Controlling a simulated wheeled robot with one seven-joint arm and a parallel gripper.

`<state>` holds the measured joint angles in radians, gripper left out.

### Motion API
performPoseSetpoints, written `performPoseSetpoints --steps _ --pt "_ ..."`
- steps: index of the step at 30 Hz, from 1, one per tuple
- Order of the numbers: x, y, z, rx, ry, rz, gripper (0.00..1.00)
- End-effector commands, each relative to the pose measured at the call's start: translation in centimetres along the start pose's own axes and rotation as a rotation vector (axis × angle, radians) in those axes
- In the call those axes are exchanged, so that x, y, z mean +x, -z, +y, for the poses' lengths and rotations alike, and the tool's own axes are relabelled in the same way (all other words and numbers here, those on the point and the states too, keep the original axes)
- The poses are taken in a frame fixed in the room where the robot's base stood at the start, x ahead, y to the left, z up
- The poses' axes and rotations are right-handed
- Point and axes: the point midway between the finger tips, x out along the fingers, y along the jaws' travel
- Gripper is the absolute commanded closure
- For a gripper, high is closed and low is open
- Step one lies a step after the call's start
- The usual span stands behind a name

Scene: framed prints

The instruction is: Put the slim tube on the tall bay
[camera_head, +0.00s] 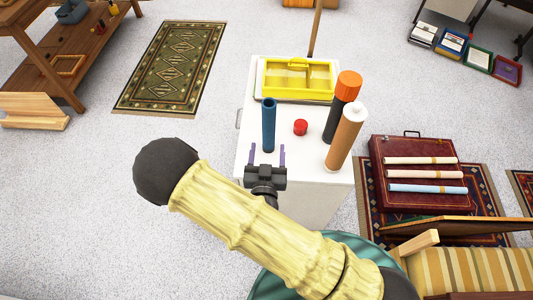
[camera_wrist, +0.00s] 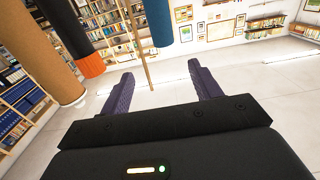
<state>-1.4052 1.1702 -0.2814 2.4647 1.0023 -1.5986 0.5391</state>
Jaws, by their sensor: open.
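The slim tube looks to be the upright blue tube (camera_head: 268,125) on the white cabinet top (camera_head: 302,158); it also shows in the wrist view (camera_wrist: 158,22), cut off by the top edge. My gripper (camera_head: 267,155) is open and empty, its two purple fingers pointing toward the tube. In the wrist view the tube lines up with the gap between the fingers (camera_wrist: 160,80), just beyond their tips. A yellow divided tray (camera_head: 297,97) lies behind the tube on the cabinet. I cannot tell which place is the tall bay.
A red cap (camera_head: 300,127) lies right of the blue tube. A dark bottle with an orange cap (camera_head: 347,86) and a brown tube (camera_head: 345,138) stand further right. A red case (camera_head: 412,198) with rolled prints is right of the cabinet. Open floor lies left.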

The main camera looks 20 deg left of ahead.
Motion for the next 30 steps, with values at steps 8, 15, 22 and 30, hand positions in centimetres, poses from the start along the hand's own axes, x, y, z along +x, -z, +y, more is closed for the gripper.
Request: performPoseSetpoints --steps 8,15,22,30 --pt "-0.2 0.1 0.1 0.000 -0.001 0.001 0.37" --pt "-0.1 0.0 0.1 -0.001 -0.001 0.000 0.37" --pt "-0.1 0.0 0.1 -0.001 -0.001 0.000 0.37" --pt "1.2 -0.3 1.8 0.032 -0.071 -0.089 0.37"
